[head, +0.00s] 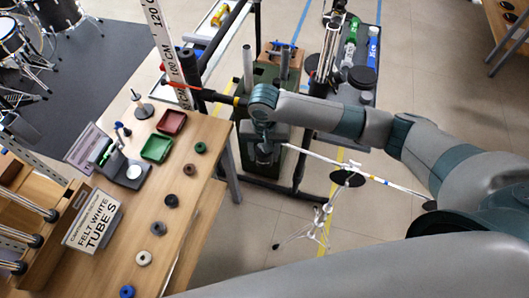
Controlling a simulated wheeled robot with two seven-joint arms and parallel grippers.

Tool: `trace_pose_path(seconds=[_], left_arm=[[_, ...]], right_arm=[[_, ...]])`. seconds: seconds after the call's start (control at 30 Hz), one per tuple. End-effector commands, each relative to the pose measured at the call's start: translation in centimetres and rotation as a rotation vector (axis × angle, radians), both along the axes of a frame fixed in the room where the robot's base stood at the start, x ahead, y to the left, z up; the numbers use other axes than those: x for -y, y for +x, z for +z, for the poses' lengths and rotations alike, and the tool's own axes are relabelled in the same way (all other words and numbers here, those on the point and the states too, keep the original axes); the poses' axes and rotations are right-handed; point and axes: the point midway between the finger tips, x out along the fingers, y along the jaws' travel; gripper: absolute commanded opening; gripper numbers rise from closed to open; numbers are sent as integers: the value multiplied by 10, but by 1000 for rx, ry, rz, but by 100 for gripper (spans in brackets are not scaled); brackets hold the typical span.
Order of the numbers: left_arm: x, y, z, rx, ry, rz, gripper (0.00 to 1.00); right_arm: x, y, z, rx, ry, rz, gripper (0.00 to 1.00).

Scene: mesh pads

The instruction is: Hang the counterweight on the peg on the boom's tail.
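A thin white boom (400,187) with coloured bands runs slantwise over a small white tripod stand (318,222). A black disc (348,178) is at its middle. A small dark piece (430,205) is at its right end; I cannot tell whether this is the peg or a weight. My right gripper (264,152) points down near the boom's left end, in front of a dark green cabinet. A dark rounded shape shows at its fingertips. I cannot tell whether this is the counterweight or whether the fingers are closed. My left gripper is out of view.
The wooden table (212,190) at left holds a red tray (171,122), a green tray (157,148), several small rings and a sign (93,220). The floor around the tripod is clear.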

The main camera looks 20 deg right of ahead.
Motion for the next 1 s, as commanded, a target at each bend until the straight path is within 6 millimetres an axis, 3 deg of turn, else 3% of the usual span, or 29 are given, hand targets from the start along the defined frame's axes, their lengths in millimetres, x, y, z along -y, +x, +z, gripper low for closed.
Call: trace_pose_path(seconds=[0.57,0.77,1.0], left_arm=[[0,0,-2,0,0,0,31],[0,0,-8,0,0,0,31],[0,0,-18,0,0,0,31]], right_arm=[[4,2,5,1,-9,-4,64],[4,3,27,7,-7,-3,64],[1,3,72,8,-4,-1,64]])
